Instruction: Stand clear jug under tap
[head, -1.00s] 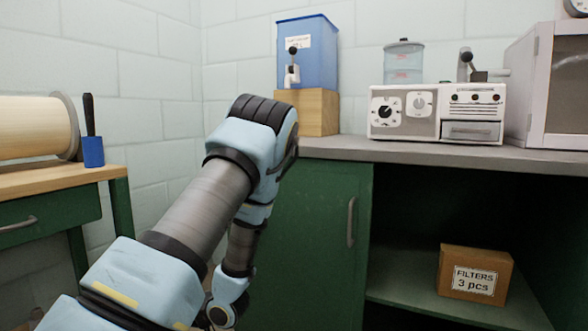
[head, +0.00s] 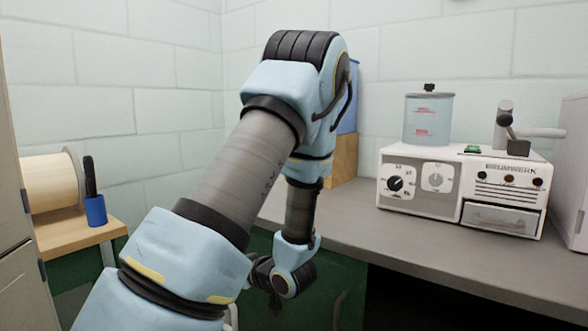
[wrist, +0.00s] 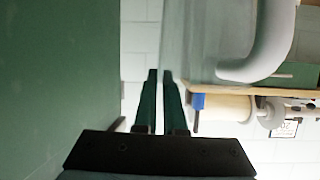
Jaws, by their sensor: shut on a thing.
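In the wrist view my gripper (wrist: 159,76) is shut at the edge of a see-through, greyish body, which I take to be the clear jug (wrist: 200,38). A thick pale curved handle (wrist: 282,42) shows at its right. The exact grip point and the jug's base are unclear. In the head view my arm hangs down in front of the counter, and the jug is mostly hidden. The blue tank (head: 350,100) stands on a wooden block (head: 345,157) at the back of the counter. My arm hides most of it, including its tap.
The grey counter (head: 400,245) is clear in front of the block. A white machine (head: 460,190) with a lidded clear container (head: 428,119) stands to the right. Green cabinet fronts are below.

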